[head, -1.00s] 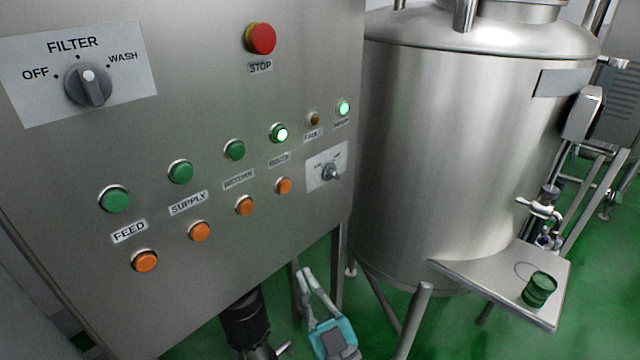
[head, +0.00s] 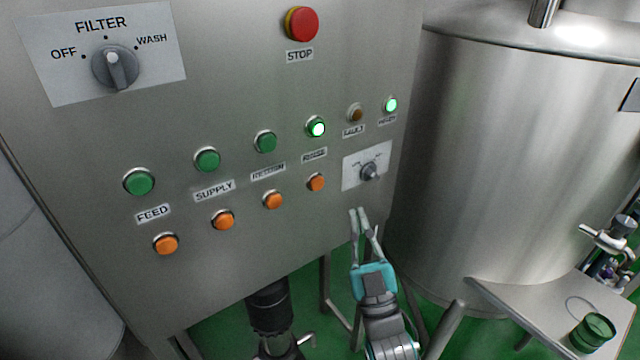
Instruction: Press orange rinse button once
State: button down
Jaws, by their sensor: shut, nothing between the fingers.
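The orange rinse button (head: 316,182) is on the steel control panel, the rightmost of the orange row. It sits below the RINSE label (head: 314,154) and the lit green rinse button (head: 316,127). My gripper (head: 359,212) is in front of the panel's lower right part, below and to the right of the orange rinse button. Its grey fingers point up in the picture and are shut with nothing held. It appears apart from the button; the exact depth gap to the panel is hard to tell.
Other orange buttons (head: 272,200) lie left of it. A small selector knob (head: 369,171) is just to the right. A red stop button (head: 301,23) and FILTER knob (head: 115,67) are above. A steel tank (head: 520,160) and a shelf with a green cup (head: 592,333) stand right.

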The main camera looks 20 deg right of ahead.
jog(key=w+a, duration=0.2)
jog(key=w, duration=0.6)
jog(key=shift+a, duration=0.35)
jog(key=shift+w, duration=0.1)
dwell(1.2)
jog(key=shift+w+a, duration=0.15)
jog(key=shift+w, duration=0.1)
jog(key=shift+w+a, duration=0.1)
jog(key=shift+w, duration=0.3)
dwell(0.7)
dwell(0.4)
jog(key=shift+s+d, duration=0.3)
jog(key=shift+s, duration=0.55)
jog(key=shift+s, duration=0.1)
jog(key=shift+s+d, duration=0.25)
jog(key=shift+s, duration=0.5)
jog(key=shift+s+d, duration=0.25)
jog(key=shift+s, duration=0.5)
jog(key=shift+s+d, duration=0.25)
jog(key=shift+s, duration=0.5)
